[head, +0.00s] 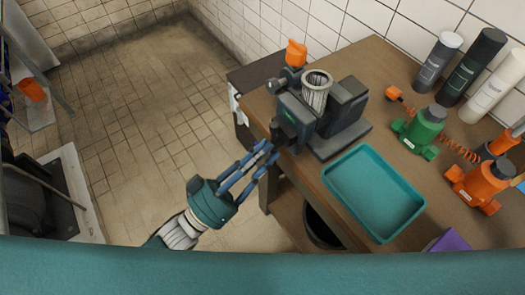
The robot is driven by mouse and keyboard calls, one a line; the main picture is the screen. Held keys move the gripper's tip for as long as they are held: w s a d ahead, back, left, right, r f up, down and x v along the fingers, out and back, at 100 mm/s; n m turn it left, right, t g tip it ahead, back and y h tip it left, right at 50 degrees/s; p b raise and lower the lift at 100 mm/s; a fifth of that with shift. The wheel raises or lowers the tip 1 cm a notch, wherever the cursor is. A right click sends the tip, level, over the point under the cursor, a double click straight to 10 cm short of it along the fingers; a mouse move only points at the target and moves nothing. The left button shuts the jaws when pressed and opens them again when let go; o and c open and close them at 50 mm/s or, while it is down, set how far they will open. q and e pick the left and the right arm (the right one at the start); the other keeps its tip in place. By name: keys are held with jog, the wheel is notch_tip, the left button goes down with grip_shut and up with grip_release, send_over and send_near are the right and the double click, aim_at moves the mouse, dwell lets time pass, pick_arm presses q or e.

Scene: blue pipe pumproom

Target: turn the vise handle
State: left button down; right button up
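The dark grey vise (346,109) stands at the left end of the wooden workbench, with a ribbed metal cylinder (316,92) upright between its jaws. The vise's near-left end (285,132) faces the bench edge; I cannot clearly make out the handle there. My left gripper (268,151) is just off that edge, to the lower left of the vise. Its blue fingers are spread with a gap between them, and I see nothing held. Whether the fingertips touch the vise end cannot be told. My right gripper is not in view.
A teal tray (374,242) lies on the bench right of the vise. Green (421,129) and orange (480,185) tools, several bottles (472,67) and a purple item (449,241) are further right. A dark bin (321,228) stands below. The tiled floor (150,130) at left is clear.

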pick_arm(q)
jog(key=shift+w+a+r+n+p, duration=0.1)
jog(key=shift+r+n+p, duration=0.25)
jog(key=shift+n, duration=0.25)
jog(key=n+y+p, duration=0.2)
jog(key=n+p, duration=0.1)
jog(key=n, duration=0.1)
jog(key=n+t+y+p, duration=0.1)
jog(key=n+y+p, duration=0.1)
jog(key=n, duration=0.3)
jog(key=r+n+y+p, duration=0.1)
jog(key=n+y+p, duration=0.1)
jog(key=n+p, duration=0.2)
jog(key=shift+s+n+t, duration=0.3)
jog(key=shift+n, duration=0.4)
dwell(0.3)
jog(key=c, duration=1.6)
grip_release()
jog(key=shift+f, duration=0.1)
jog(key=shift+w+d+f, duration=0.1)
jog(key=shift+d+f, duration=0.15)
